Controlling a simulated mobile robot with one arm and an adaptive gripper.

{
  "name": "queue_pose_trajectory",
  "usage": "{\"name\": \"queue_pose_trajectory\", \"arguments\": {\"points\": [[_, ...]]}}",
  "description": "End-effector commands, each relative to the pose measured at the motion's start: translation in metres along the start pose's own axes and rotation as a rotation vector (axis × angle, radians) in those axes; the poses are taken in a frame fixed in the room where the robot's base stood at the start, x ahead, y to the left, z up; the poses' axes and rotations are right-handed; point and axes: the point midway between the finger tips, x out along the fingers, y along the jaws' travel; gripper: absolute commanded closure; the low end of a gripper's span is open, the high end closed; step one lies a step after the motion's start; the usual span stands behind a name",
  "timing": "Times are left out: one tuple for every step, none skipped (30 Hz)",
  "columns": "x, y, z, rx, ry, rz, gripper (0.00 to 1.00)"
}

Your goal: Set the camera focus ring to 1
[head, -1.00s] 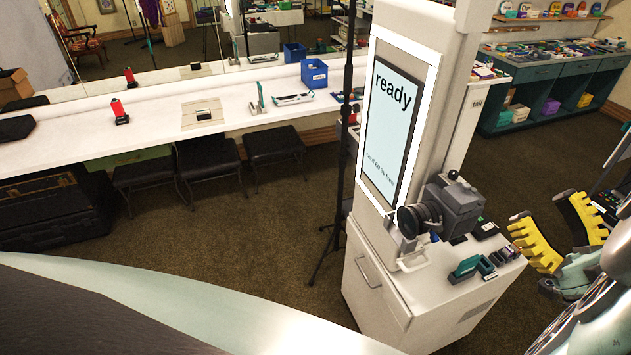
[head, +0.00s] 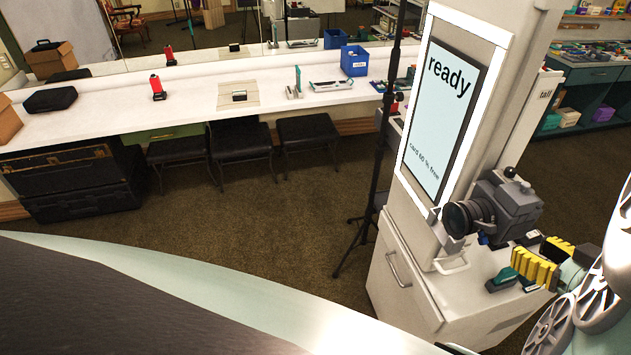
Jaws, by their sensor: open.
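The grey camera (head: 508,205) sits on the white booth cabinet (head: 420,290), with its dark lens (head: 466,217) pointing left. The focus ring is part of the lens barrel; its marks are too small to read. My gripper (head: 531,250), with yellow ribbed fingers, is open just below and to the right of the camera, apart from the lens. It overlaps the cabinet top in the picture; its distance from the camera body is hard to tell. The screen (head: 442,110) above reads "ready" and "card 60 % free".
A green-and-dark item (head: 503,280) lies on the cabinet top near my fingers. A black stand pole (head: 385,140) rises left of the booth. A white counter (head: 210,110) with a blue bin (head: 354,61) runs behind.

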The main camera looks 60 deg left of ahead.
Motion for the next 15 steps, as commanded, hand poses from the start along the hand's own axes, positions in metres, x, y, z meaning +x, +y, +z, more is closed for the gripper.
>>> {"name": "queue_pose_trajectory", "arguments": {"points": [[0.008, 0.000, -0.005, -0.002, 0.002, -0.004, 0.54], [0.013, 0.000, -0.005, -0.001, 0.004, -0.004, 0.54], [0.020, -0.001, -0.005, -0.001, 0.003, -0.007, 0.54], [0.025, -0.002, -0.005, -0.001, 0.002, -0.009, 0.54], [0.029, -0.001, -0.006, -0.001, 0.005, -0.008, 0.54], [0.035, 0.000, -0.006, -0.004, 0.005, -0.006, 0.54], [0.040, 0.000, -0.006, -0.003, 0.005, -0.006, 0.54], [0.044, 0.000, -0.006, -0.001, 0.005, -0.006, 0.54], [0.051, -0.002, -0.005, 0.000, 0.002, -0.008, 0.54], [0.055, -0.001, -0.005, 0.000, 0.004, -0.006, 0.54], [0.060, -0.001, -0.005, -0.002, 0.004, -0.005, 0.54], [0.066, 0.000, -0.005, 0.000, 0.004, -0.004, 0.54], [0.070, 0.000, -0.005, 0.000, 0.004, -0.004, 0.54], [0.075, -0.001, -0.005, 0.000, 0.003, -0.005, 0.54], [0.080, -0.001, -0.005, 0.000, 0.003, -0.006, 0.54]]}}
